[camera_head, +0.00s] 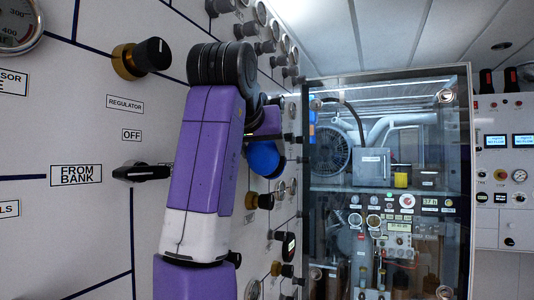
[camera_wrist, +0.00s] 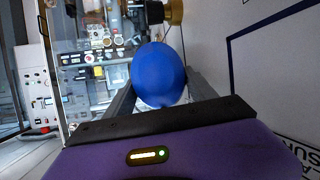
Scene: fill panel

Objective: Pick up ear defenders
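A smooth, rounded blue cup (camera_wrist: 158,75), which looks like part of the ear defenders, fills the middle of the wrist view. It also shows in the head view (camera_head: 264,158), close to the panel wall beyond my purple and black arm. The rest of the ear defenders is hidden or cannot be made out. My gripper (camera_wrist: 159,88) has its two grey fingers spread wide, one on each side of the blue cup. Whether the fingers touch the cup cannot be told. In the head view my arm hides most of the gripper.
The white panel wall (camera_head: 75,120) on the left carries a black knob (camera_head: 152,55), a black lever (camera_head: 142,172) and several more fittings close to my arm. A glass-fronted cabinet (camera_head: 390,190) with machinery stands beyond. A control panel (camera_head: 505,145) is at far right.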

